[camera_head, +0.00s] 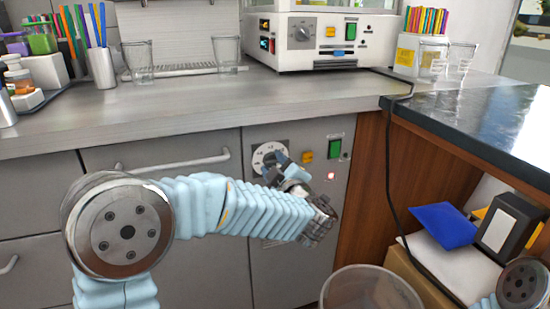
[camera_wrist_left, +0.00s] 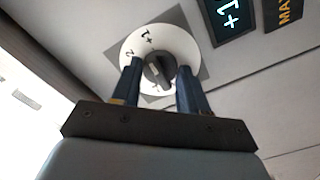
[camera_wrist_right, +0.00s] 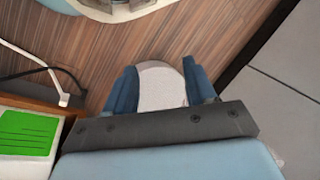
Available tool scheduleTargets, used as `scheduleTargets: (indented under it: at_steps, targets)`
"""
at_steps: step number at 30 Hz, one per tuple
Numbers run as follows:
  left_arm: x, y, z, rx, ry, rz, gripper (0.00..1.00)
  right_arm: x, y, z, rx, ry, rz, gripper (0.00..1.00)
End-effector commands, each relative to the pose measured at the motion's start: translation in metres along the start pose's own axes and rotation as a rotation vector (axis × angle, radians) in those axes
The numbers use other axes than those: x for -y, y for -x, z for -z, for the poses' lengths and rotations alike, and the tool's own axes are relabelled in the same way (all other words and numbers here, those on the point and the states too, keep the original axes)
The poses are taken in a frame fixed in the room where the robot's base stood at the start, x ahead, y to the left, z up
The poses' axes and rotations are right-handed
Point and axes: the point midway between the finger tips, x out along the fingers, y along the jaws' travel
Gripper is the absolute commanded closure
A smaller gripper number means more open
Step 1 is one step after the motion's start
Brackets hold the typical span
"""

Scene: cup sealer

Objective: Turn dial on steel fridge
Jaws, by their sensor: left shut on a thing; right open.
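The dial shows on the front of the steel fridge (camera_head: 290,275), with a white numbered disc (camera_head: 262,158). In the left wrist view its white disc (camera_wrist_left: 182,42) surrounds a dark centre knob (camera_wrist_left: 158,72). My left gripper (camera_wrist_left: 157,68) has one finger on each side of that knob and is shut on it. In the head view the left gripper (camera_head: 288,163) reaches the dial from the right and covers part of it. My right gripper (camera_wrist_right: 160,78) is open, with a blurred whitish rounded thing in view between its fingers.
A clear bin (camera_head: 370,290) stands below. A cup sealer (camera_head: 318,40) sits on the counter (camera_head: 200,105). A black cable (camera_head: 388,150) hangs at the right.

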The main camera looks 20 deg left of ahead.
Motion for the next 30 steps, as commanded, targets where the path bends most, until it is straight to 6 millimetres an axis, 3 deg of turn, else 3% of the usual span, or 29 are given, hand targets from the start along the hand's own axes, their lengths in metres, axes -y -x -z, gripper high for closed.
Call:
scheduleTargets:
  at_steps: [9,26,27,30]
  targets:
    - [-0.0009,0.0002,-0.0003,0.002,-0.128,-0.001,0.87,0.0082,0.0117,-0.0020,0.006,0.005,0.005,0.45]
    - [0.0004,0.0002,-0.0011,0.002,-0.157,-0.001,0.87,0.0085,0.0130,-0.0019,0.006,0.005,0.005,0.45]
    - [0.0004,0.0002,-0.0011,0.002,-0.156,-0.001,0.52,0.0085,0.0130,-0.0019,0.006,0.005,0.005,0.45]
    - [0.0004,0.0002,-0.0009,0.002,-0.156,0.000,0.37,0.0085,0.0130,-0.0019,0.006,0.005,0.005,0.45]
